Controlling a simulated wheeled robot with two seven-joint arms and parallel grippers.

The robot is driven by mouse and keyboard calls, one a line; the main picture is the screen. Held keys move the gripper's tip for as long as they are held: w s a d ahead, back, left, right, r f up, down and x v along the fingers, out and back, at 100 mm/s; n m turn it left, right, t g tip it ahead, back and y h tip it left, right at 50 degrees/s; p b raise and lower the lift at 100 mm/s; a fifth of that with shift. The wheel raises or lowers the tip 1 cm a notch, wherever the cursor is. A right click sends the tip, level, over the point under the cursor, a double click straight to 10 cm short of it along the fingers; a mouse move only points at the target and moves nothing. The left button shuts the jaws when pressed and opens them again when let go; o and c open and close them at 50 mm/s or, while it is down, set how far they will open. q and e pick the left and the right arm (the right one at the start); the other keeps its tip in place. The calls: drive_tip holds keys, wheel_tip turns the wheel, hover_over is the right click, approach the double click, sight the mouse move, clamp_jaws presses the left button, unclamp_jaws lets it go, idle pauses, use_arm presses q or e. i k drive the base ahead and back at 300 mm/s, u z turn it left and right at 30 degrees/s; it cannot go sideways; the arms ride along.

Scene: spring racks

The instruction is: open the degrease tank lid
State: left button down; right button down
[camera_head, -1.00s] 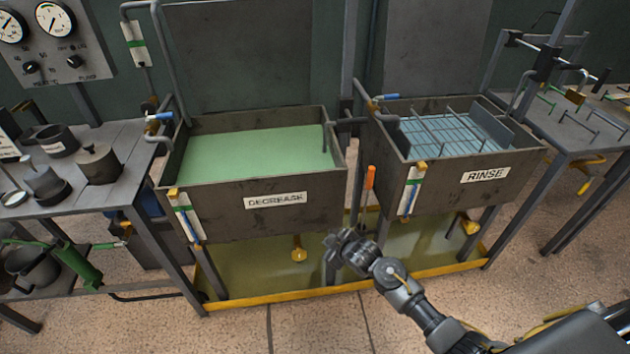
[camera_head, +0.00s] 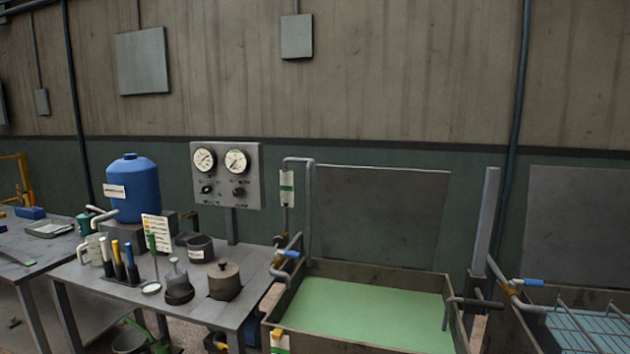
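The degrease tank (camera_head: 459,325) is at the lower middle right, its front cut off by the frame's bottom edge. Green liquid (camera_head: 365,315) shows inside it, uncovered. Its lid (camera_head: 380,220) is a dark grey panel standing upright behind the tank, against the wall. A grey pipe handle (camera_head: 474,302) runs over the tank's right wall. Neither of my grippers is in view.
A metal table (camera_head: 215,310) with pots, brushes and a gauge panel (camera_head: 226,174) stands left of the tank.

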sight(382, 215)
drive_tip(key=u, duration=1.3)
drive_tip(key=i, duration=0.9)
drive_tip(key=z, duration=2.9)
